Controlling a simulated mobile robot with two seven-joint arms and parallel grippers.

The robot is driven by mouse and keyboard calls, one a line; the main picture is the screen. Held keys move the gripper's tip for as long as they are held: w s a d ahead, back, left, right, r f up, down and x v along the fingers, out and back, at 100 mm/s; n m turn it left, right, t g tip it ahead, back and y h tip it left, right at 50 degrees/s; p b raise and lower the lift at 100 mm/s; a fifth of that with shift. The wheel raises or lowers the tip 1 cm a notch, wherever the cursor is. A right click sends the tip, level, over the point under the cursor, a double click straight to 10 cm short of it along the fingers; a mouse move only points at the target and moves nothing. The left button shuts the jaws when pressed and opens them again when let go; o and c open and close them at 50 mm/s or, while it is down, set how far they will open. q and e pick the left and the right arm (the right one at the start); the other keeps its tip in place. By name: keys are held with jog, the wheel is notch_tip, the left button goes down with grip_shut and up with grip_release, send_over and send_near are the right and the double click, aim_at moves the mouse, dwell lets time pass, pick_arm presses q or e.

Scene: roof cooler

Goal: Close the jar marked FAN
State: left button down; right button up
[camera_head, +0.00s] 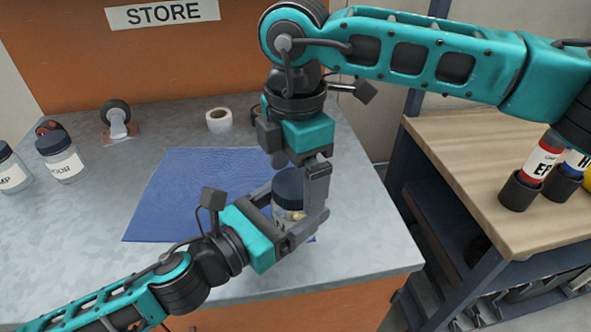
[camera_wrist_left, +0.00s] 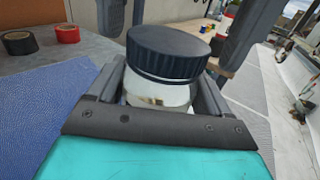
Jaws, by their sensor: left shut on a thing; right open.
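A clear jar (camera_head: 287,217) with a dark ribbed lid (camera_head: 289,186) stands above the blue mat. My left gripper (camera_head: 296,208) is shut on the jar's body from the front left. In the left wrist view the lid (camera_wrist_left: 168,52) sits on top of the jar (camera_wrist_left: 158,92), looking slightly tilted; I cannot tell whether it is tight. No FAN marking is readable. My right gripper (camera_head: 302,178) points down over the jar, open, with its fingers around or just beside the lid. Its fingers also show behind the lid in the left wrist view.
A blue mat (camera_head: 170,195) lies on the grey worktop (camera_head: 90,235). Two other dark-lidded jars (camera_head: 62,160) (camera_head: 13,172), a caster wheel (camera_head: 116,117) and a white tape roll (camera_head: 219,120) stand towards the back. A wooden bench (camera_head: 480,150) with marked tubes (camera_head: 540,160) is at right.

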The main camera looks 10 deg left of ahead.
pick_arm(q)
jog(key=shift+r, duration=0.1)
pick_arm(e)
notch_tip(320, 180, up, 12)
dwell(0.6)
dwell(0.4)
